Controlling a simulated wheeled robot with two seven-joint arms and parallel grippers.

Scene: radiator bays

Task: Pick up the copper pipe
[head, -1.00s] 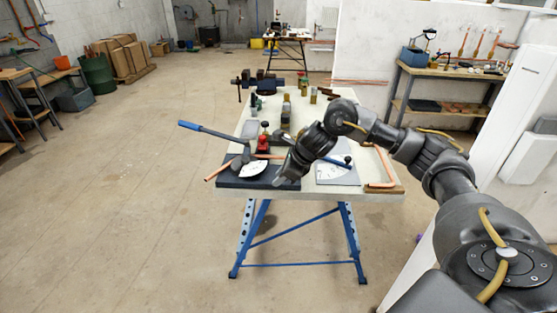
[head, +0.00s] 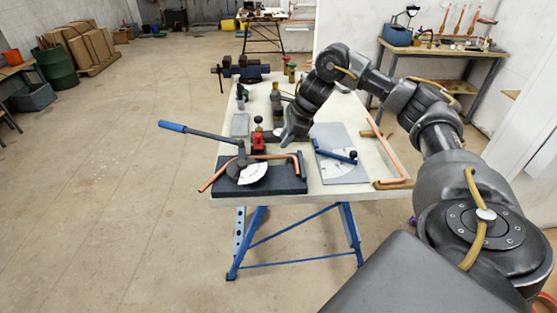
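A copper pipe (head: 210,181) lies across the pipe bender (head: 246,170) on the dark base plate (head: 285,183). Its left end sticks out past the plate, and its right end shows a bend. A second, bent copper pipe (head: 389,158) lies at the right edge of the workbench, by a wooden strip. My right gripper (head: 289,141) points down above the bench, just behind the right end of the pipe in the bender. Its fingers are small and dark, so I cannot tell whether they are open. My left gripper is out of view.
The bender's blue handle (head: 203,133) reaches out to the left. A grey plate with a blue bar (head: 337,154) lies between the two pipes. A red tool (head: 258,142), several small containers and a vise (head: 240,69) stand farther back. The floor at left is clear.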

